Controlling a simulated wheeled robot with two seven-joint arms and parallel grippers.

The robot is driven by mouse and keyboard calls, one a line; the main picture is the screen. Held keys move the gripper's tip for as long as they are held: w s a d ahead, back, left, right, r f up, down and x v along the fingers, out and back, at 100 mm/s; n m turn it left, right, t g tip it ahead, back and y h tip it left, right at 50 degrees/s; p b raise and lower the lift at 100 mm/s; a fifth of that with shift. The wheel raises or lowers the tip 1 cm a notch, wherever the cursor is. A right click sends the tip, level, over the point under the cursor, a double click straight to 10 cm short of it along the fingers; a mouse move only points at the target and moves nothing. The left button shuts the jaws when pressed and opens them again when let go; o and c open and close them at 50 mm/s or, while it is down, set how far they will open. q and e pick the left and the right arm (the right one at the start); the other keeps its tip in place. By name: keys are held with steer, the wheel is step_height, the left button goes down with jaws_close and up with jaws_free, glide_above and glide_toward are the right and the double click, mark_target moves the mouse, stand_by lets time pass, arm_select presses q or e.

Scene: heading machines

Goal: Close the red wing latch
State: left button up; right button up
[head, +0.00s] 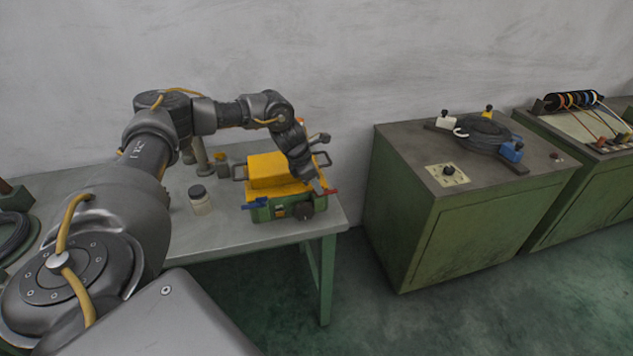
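A box with a yellow lid (274,172) and a green base (264,214) sits on the grey table. A small red latch piece (331,191) sticks out at the box's front right corner. A small dark blue and red piece (256,203) is at its front left. My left gripper (318,185) points down over the box's right side, close beside the red piece. Whether it touches the piece, and whether its fingers are open or shut, I cannot tell. The gripper hides part of the lid's right side. My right gripper is not in view.
A dark-capped jar (201,204) stands on the grey table (232,238) left of the box. The wall (330,60) is close behind.

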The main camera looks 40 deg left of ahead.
arm_select(q)
steer(key=shift+f, duration=0.2)
jaws_close()
